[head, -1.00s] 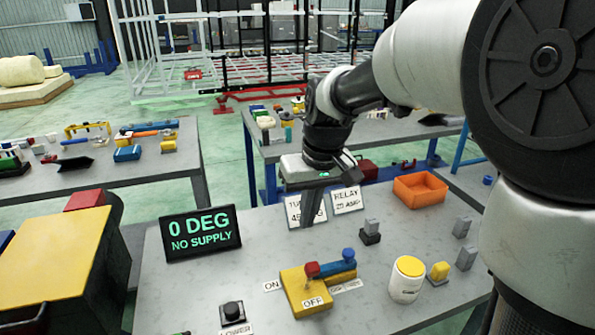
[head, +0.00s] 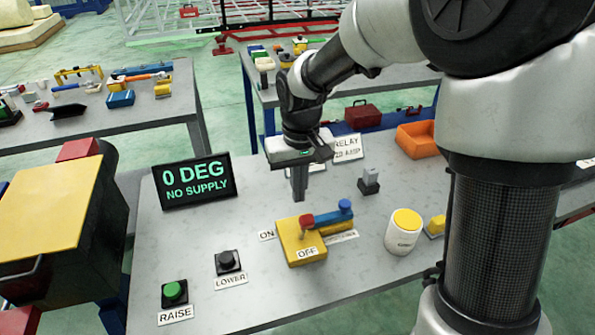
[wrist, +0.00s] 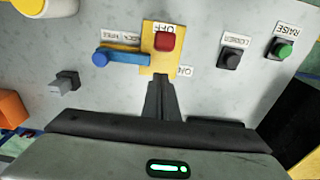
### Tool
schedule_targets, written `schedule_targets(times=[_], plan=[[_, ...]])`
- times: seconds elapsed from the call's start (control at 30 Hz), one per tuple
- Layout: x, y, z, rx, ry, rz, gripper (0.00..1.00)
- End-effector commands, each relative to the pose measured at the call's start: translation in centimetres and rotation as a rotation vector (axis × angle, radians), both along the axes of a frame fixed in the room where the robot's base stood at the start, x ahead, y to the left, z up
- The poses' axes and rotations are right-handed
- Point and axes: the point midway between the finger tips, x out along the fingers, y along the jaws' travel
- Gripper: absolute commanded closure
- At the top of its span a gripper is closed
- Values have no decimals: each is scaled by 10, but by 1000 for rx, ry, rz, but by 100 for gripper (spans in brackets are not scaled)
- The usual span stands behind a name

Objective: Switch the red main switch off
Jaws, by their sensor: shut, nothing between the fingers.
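The red main switch (head: 307,227) is a red knob on a yellow block (head: 290,245), with ON and OFF labels beside and on the block. The red knob sits near the OFF label (head: 306,254). A blue lever (head: 335,214) with a round blue knob reaches right from the block. In the wrist view the red knob (wrist: 165,40) and blue lever (wrist: 120,56) show beyond the fingers. My gripper (head: 298,196) is shut and empty, pointing down above and behind the yellow block. It also shows in the wrist view (wrist: 161,82). Contact with the block cannot be told.
A display (head: 196,180) reads "0 DEG NO SUPPLY". A black LOWER button (head: 228,260) and green RAISE button (head: 174,292) are at the front left. A white can with yellow lid (head: 404,231) stands right. A grey switch (head: 369,180) and orange bin (head: 416,138) are farther back.

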Motion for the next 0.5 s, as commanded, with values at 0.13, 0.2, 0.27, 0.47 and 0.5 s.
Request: schedule_targets(times=[0.13,0.2,0.27,0.47,0.5], plan=[[-17,-5,-3,1,-2,0,100],[-22,-6,-5,1,-2,0,100],[-24,-7,-6,1,-2,0,100],[-25,-7,-6,1,-3,0,100],[-25,-7,-6,1,-3,0,100]])
